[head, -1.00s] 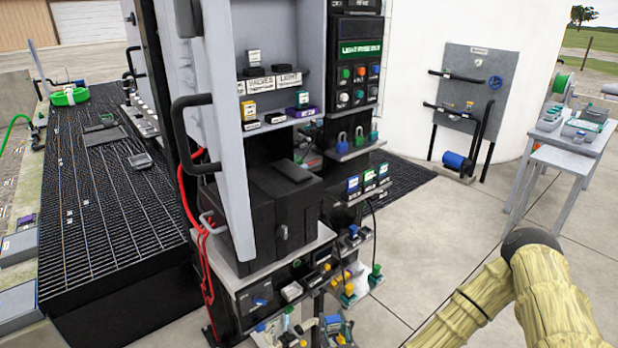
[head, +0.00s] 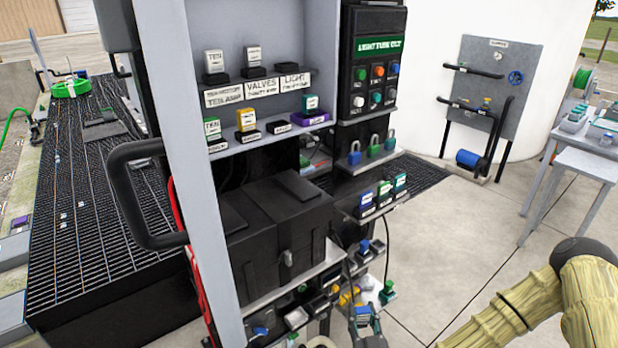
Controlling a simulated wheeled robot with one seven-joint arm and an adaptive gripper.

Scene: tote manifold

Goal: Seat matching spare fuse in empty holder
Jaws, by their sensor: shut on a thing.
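My gripper (head: 365,325) is at the bottom edge of the head view, low in front of the cabinet. It is shut on a small blue piece (head: 362,312); its marking is too small to read. On the upper shelf, white fuses stand in black holders above the ten-amp label (head: 223,94) and the VALVES label (head: 262,86). The black holder (head: 289,67) above the LIGHT label (head: 294,80) has no fuse in it.
A black box (head: 270,225) sits below the shelves. A black handle (head: 125,195) juts out at the cabinet's left. Padlocks (head: 374,147) and a rack of coloured blocks (head: 384,190) are at right. A clutter of small parts lies near my gripper.

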